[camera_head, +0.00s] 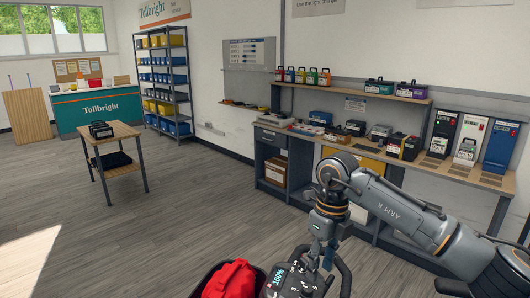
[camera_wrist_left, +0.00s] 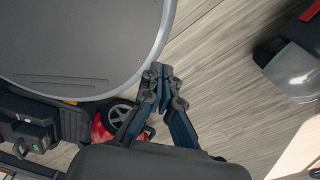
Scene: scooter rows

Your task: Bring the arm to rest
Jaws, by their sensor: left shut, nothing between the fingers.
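My left gripper (camera_wrist_left: 163,80) shows in the left wrist view, shut and empty, its fingertips together above the wood-look floor. My left arm is not in the head view. My right arm reaches in from the right in the head view, and its gripper (camera_head: 318,262) points down beside a dark scooter handlebar (camera_head: 345,272). The handlebar's display (camera_head: 278,278) reads 100%. The right fingers are small and partly merged with the dark handlebar, so I cannot tell whether they grip it.
A red bag (camera_head: 230,280) lies in a basket by the handlebar. A workbench (camera_head: 440,172) with chargers and boxes runs along the right wall. A small table (camera_head: 112,134) stands left. The mid floor is clear. A wheel (camera_wrist_left: 122,115) shows near my left gripper.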

